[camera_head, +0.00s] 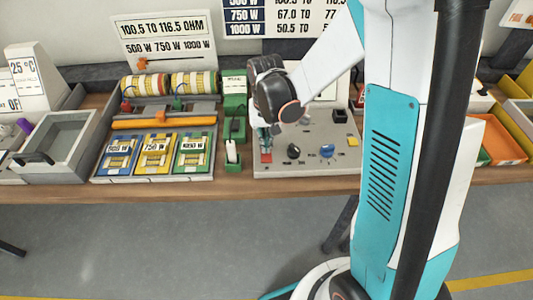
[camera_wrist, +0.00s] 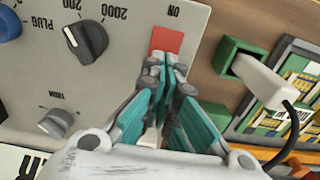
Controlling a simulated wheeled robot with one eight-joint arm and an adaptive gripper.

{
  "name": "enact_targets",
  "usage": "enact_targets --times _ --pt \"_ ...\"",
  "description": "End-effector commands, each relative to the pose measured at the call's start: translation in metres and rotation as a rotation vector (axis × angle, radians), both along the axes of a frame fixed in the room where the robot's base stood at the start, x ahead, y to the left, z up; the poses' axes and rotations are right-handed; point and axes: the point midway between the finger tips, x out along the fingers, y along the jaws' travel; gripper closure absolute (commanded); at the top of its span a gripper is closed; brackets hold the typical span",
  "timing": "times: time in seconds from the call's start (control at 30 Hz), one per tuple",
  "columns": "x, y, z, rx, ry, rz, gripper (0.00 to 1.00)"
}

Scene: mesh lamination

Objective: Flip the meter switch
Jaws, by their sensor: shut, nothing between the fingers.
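The meter (camera_head: 325,163) is a light grey panel on the bench, right of centre; in the wrist view its face (camera_wrist: 125,60) appears upside down. Its red switch (camera_head: 266,156) is at the panel's front left corner. In the wrist view the red switch (camera_wrist: 168,38) lies beside the word "ON". My gripper (camera_head: 265,138) is shut and empty, pointing down over the switch. In the wrist view its fingertips (camera_wrist: 166,62) overlap the switch's near edge and hide part of it. I cannot tell whether they touch it.
A black knob (camera_head: 293,151) and a blue knob (camera_head: 327,151) sit on the panel right of the switch. A green holder with a white plug (camera_head: 232,152) stands close left. Further left is a tray (camera_head: 205,170) with coloured cards and wire spools.

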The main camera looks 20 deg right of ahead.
Motion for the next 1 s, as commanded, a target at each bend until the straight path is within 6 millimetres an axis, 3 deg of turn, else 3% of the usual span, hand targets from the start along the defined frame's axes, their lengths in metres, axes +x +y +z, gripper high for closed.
enact_targets --times 0.63,1.0 --pt "0.000 0.000 -0.009 0.000 0.000 0.000 1.00" --pt "0.000 0.000 0.007 0.000 0.000 0.000 1.00"
